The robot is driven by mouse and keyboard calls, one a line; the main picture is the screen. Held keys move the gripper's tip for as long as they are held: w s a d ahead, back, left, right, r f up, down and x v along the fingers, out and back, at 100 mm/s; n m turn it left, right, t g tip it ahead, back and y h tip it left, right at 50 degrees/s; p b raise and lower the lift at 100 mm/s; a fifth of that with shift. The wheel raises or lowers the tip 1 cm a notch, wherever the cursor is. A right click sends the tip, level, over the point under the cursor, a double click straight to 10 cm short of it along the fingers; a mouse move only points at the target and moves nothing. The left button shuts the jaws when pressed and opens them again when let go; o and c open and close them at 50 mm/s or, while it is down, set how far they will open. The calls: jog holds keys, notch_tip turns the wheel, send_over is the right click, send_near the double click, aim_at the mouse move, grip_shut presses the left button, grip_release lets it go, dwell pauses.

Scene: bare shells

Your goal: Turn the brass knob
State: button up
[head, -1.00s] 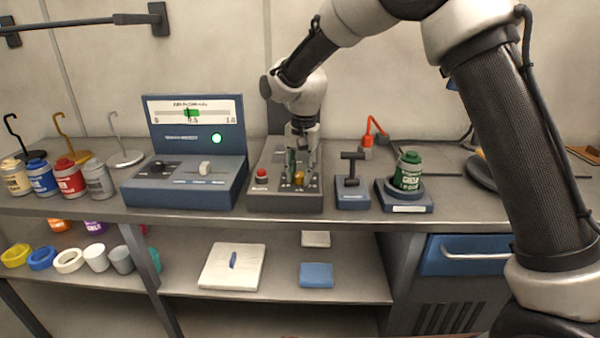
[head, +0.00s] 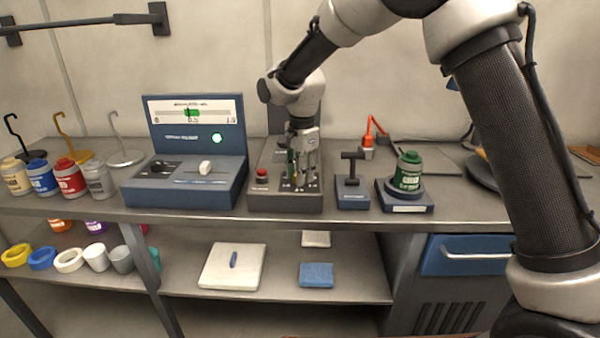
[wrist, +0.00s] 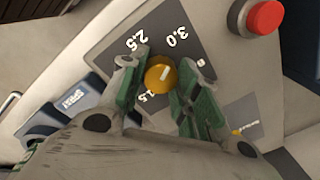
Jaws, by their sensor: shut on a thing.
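The brass knob (wrist: 160,76) shows in the wrist view on a dark dial plate, with white numbers such as 2.5 and 3.0 around it. It has a white pointer line on its face, slanted in the picture. My gripper (wrist: 163,66) has its green-padded fingers on both sides of the knob, shut on it. In the head view my gripper (head: 301,178) reaches down onto the grey control box (head: 285,203) and largely hides the knob.
A red button (wrist: 265,17) is near the knob; it shows in the head view (head: 262,173). A blue display console (head: 184,190) with a lit green lamp (head: 217,138) stands left. A black T-handle (head: 352,168) and a green can (head: 408,172) stand right.

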dwell(0.4)
jog(key=o, duration=1)
jog(key=shift+r, duration=0.1)
jog(key=r, duration=1.1)
jog(key=shift+s+d+r, duration=0.2)
jog(key=shift+s+r, duration=0.15)
jog(key=shift+r, duration=0.05)
